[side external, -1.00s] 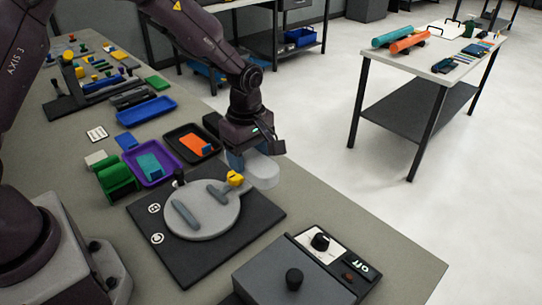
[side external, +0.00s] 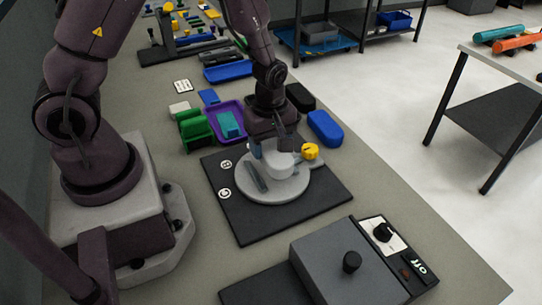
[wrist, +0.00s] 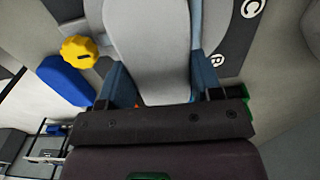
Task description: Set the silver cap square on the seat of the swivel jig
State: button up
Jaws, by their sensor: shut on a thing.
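The silver cap (side external: 277,160) is a smooth, pale, rounded piece. My gripper (side external: 270,150) is shut on it, over the swivel jig's round grey plate (side external: 290,190). In the wrist view the cap (wrist: 150,45) lies between the two blue fingers of my gripper (wrist: 160,85). The jig's yellow knob (side external: 310,151) is just right of the cap; it also shows in the wrist view (wrist: 80,52). The seat is hidden under the cap and gripper, so I cannot tell whether the cap touches it or sits square.
The jig stands on a black base (side external: 250,222). A grey control box (side external: 340,265) with knobs is at the front right. A blue block (side external: 324,127), purple tray (side external: 229,136) and green holder (side external: 195,130) lie behind the jig. Bench is clear right of the base.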

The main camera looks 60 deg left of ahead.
aim_at(270, 156)
jog(key=shift+f, duration=1.7)
jog(key=shift+f, duration=0.1)
jog(key=o, duration=1)
jog(key=shift+c, duration=0.2)
notch_tip(270, 156, up, 12)
jog(key=s+d+r+m+t, duration=0.1)
jog(key=s+r+m+t, duration=0.1)
jog(key=s+r+m, duration=0.4)
jog(key=s+d+r+m+t, duration=0.1)
jog(key=s+r+m+t, duration=0.2)
jog(key=r+m, duration=0.9)
jog(key=s, duration=0.3)
jog(key=shift+r+t, duration=0.3)
jog(key=shift+r, duration=0.05)
